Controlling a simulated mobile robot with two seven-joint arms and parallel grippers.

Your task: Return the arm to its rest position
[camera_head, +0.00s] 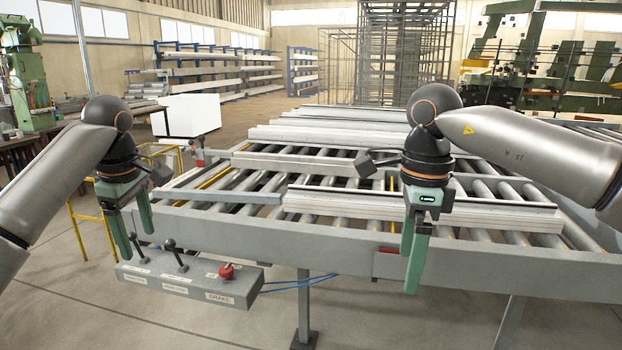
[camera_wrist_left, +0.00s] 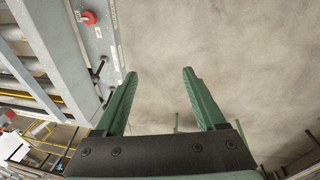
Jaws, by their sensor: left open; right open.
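My left gripper (camera_head: 138,243) is open and empty, its green fingers pointing down at the left end of the control box. In the left wrist view the two fingers of the left gripper (camera_wrist_left: 158,85) stand apart with bare floor between them. My right gripper (camera_head: 414,270) hangs in front of the roller table's front rail, fingers pointing down. Its fingers overlap in this view, and nothing shows in them. The right arm comes in from the right, the left arm from the left.
The grey control box (camera_head: 190,279) has black levers (camera_head: 175,255) and a red knob (camera_head: 227,271); the knob also shows in the left wrist view (camera_wrist_left: 89,18). The roller table (camera_head: 300,238) carries metal profiles (camera_head: 420,206). A white cabinet (camera_head: 190,115) stands behind. Floor in front is clear.

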